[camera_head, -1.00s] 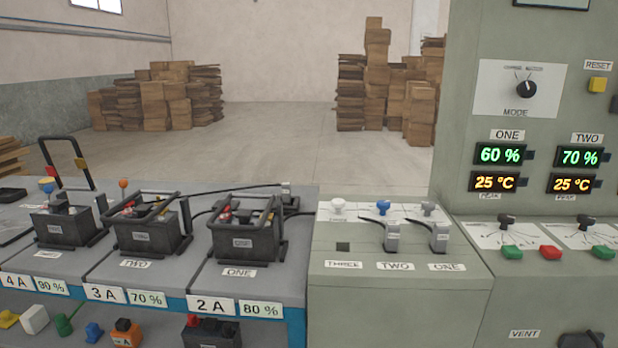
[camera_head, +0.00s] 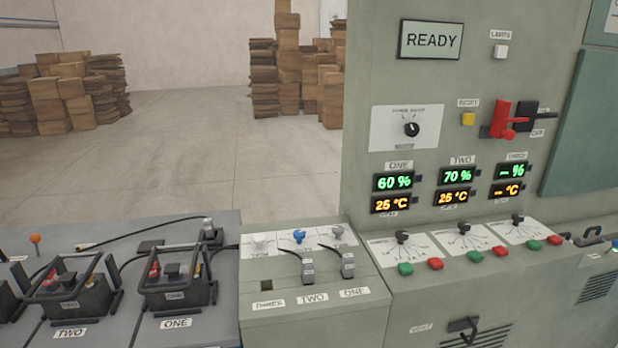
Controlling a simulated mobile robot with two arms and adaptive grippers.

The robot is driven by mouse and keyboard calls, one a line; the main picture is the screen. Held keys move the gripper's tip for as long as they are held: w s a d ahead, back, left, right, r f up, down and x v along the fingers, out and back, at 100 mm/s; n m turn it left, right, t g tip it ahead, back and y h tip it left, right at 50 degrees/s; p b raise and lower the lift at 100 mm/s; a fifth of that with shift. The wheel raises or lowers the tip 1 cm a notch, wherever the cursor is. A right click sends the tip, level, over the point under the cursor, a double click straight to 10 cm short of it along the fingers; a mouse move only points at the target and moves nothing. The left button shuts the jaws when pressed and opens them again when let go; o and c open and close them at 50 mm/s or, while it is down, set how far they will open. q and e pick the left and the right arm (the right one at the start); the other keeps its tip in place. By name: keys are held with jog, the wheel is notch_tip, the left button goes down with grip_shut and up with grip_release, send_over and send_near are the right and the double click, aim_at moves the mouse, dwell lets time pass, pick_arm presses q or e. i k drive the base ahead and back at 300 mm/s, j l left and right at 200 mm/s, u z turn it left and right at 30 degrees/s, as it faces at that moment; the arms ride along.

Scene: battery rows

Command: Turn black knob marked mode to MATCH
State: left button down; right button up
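The black mode knob (camera_head: 411,129) sits on a white dial plate (camera_head: 388,140) on the upright grey-green panel, right of the middle of the head view. The lettering around the knob is too small to read, so I cannot tell which mark it points at. Neither of my grippers is in the view, and nothing touches the knob.
A READY display (camera_head: 431,40) is above the knob. A yellow button (camera_head: 467,119) and a red lever (camera_head: 501,119) are to its right. Below are number displays (camera_head: 393,182) and a sloped console with black knobs (camera_head: 402,237). Batteries (camera_head: 176,277) stand on the left bench.

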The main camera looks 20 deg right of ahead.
aim_at(411, 129)
jog(key=z, duration=1.25)
